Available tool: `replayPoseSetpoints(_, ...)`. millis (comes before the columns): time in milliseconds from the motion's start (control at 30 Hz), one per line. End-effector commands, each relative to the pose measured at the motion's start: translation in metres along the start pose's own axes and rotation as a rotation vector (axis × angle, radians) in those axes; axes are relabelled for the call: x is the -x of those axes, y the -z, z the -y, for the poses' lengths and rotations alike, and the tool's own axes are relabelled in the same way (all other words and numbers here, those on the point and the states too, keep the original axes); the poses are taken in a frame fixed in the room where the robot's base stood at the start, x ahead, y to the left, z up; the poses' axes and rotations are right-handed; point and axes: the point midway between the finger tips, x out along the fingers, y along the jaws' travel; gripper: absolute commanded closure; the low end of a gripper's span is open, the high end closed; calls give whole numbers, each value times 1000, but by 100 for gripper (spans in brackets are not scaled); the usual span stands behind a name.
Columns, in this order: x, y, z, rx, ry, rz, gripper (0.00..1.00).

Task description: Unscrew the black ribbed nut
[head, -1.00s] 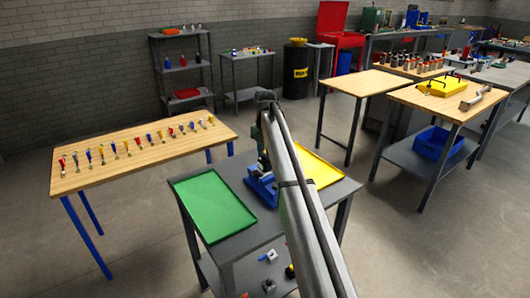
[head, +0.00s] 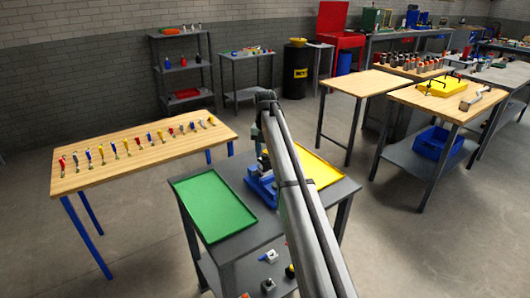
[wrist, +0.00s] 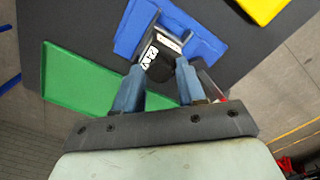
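In the wrist view my gripper (wrist: 159,66) points down at a blue fixture (wrist: 128,30) on the grey workbench. Its two blue-grey fingers stand apart, one on each side of a dark part (wrist: 160,70) with a black-and-white label. The dark part may be the black ribbed nut; ribs cannot be made out. The fingertips look very near its sides, but contact is not clear. In the head view the blue fixture (head: 262,190) shows between two trays, with my arm covering its right side. The nut cannot be picked out there.
A green tray (head: 213,205) lies left of the fixture and a yellow tray (head: 319,170) right of it. Small parts lie on the bench's lower shelf (head: 225,275). A wooden table (head: 100,175) with a row of screwdriver-like tools stands at left.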

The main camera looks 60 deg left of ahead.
Motion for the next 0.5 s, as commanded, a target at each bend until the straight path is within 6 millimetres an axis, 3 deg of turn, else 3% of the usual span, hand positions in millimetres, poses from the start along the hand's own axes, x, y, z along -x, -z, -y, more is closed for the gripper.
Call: replayPoseSetpoints(500,0,0,0,-422,0,0,60)
